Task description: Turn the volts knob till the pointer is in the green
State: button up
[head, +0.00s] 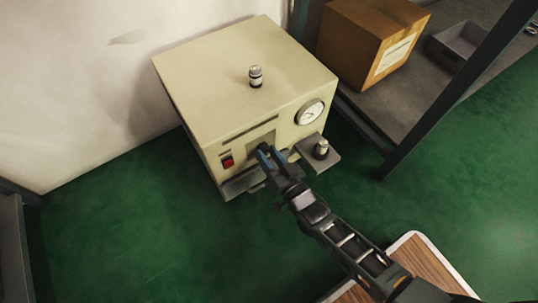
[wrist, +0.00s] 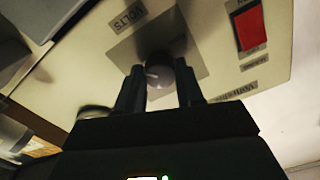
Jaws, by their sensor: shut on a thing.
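The volts knob (wrist: 159,77) is a round dark knob with a grey face and a pale mark, on a grey plate beside the VOLTS label (wrist: 127,16) in the wrist view. My gripper (wrist: 160,84) has a finger on each side of it and is shut on it. In the head view my gripper (head: 267,152) is at the front of the cream machine (head: 215,85) and hides the knob. The round gauge (head: 310,112) is on the same front, up and right of my gripper. Its pointer and coloured zones are too small to read.
A red switch (head: 227,162) is left of my gripper on the front; it also shows in the wrist view (wrist: 250,27). A small shelf with a metal part (head: 321,149) juts out at right. Another such part (head: 255,76) stands on top. A cardboard box (head: 365,40) is on a rack.

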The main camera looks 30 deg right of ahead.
jog(key=m, duration=0.5)
jog(key=shift+m, duration=0.3)
jog(key=m, duration=0.5)
jog(key=shift+m, duration=0.4)
jog(key=o, duration=1)
jog(key=shift+o, duration=0.2)
jog(key=s+p, duration=0.2)
jog(key=s, duration=0.5)
jog(key=shift+s, duration=0.4)
